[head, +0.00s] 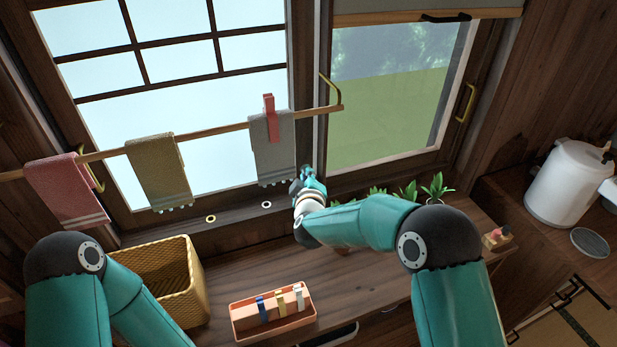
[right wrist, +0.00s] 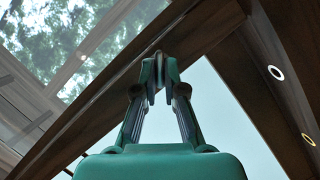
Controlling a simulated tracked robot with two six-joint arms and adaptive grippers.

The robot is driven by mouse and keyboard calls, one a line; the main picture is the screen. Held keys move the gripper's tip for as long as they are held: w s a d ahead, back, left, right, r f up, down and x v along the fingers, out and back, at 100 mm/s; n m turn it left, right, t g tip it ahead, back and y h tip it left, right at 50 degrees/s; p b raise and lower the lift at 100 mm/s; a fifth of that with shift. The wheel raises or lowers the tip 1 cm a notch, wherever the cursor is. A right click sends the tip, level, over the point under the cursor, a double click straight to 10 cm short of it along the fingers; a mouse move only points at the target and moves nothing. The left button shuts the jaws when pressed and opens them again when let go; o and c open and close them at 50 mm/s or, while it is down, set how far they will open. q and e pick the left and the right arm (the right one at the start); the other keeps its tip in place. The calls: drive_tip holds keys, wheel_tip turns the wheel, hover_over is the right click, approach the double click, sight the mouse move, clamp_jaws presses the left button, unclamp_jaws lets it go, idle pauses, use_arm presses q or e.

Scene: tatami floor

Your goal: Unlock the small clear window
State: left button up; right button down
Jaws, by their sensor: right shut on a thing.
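The small clear window (head: 385,125) is at the upper right in the head view, with trees and grass behind it; it also shows at the upper left of the right wrist view (right wrist: 75,40). My right gripper (head: 306,172) is at the frame post between it and the lattice window (head: 185,60). In the right wrist view the gripper's fingertips (right wrist: 159,68) are closed on a small window latch at the frame edge. The latch is mostly hidden by the fingers, so its position cannot be told. My left gripper is out of view.
Towels hang from a wooden rod (head: 215,128) left of my right gripper. Small plants (head: 407,191) line the sill under the clear window. A wicker basket (head: 190,290) and an orange tray (head: 272,325) stand on the counter. A white pot (head: 565,185) is at right.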

drive_tip(key=shift+d+m+g+y+b, duration=0.1)
drive_tip(key=shift+m+g+y+b, duration=0.35)
drive_tip(key=shift+m+y+b, duration=0.5)
drive_tip(key=shift+d+m+g+y+b, duration=0.1)
drive_tip(key=shift+m+g+y+b, duration=0.3)
drive_tip(key=shift+m+b, duration=0.65)
drive_tip(key=shift+m, duration=0.4)
drive_tip(key=shift+p, duration=0.3)
drive_tip(key=c, duration=1.5)
unclamp_jaws()
drive_tip(key=shift+r, duration=0.1)
drive_tip(key=shift+c, duration=0.2)
drive_tip(key=v, duration=1.1)
drive_tip(key=shift+s+r, duration=0.15)
drive_tip(key=shift+s, duration=0.2)
